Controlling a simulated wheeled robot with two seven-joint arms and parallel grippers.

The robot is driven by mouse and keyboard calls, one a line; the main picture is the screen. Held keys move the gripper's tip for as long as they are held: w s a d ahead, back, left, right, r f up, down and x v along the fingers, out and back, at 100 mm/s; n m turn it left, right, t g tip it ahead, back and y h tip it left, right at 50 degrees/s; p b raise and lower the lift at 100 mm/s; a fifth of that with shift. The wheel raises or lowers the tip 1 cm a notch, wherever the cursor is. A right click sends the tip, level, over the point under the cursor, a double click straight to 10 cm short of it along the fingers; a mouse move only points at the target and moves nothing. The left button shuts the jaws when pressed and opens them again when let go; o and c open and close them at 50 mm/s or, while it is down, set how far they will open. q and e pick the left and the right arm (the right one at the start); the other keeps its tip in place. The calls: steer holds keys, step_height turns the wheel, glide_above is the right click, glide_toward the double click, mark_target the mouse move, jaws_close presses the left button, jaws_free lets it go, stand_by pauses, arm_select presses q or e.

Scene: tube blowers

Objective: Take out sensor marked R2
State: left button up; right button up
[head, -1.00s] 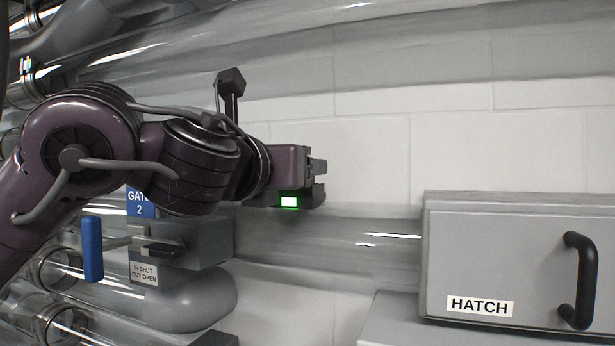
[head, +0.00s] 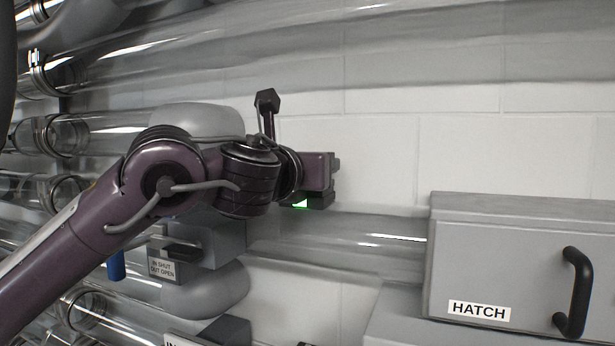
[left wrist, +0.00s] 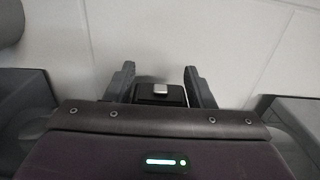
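My left gripper (head: 337,172) is in the middle of the head view, just above a transparent pipe, facing right along the wall. A small dark sensor box with a green light (head: 301,204) shows at the underside of the gripper, partly covered by it. In the left wrist view, a dark box with a silver top piece (left wrist: 160,90) sits between the two fingers of my left gripper (left wrist: 159,74). The fingers stand apart, one on each side of it; I cannot tell whether they touch it. No R2 marking is readable. My right gripper is not in view.
A grey box labelled HATCH (head: 540,235) with a black handle (head: 577,292) stands at the right. Transparent pipes (head: 350,235) run along the white wall (head: 380,150).

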arm_select(q)
steer(key=shift+w, duration=0.1)
steer(key=c, duration=0.6)
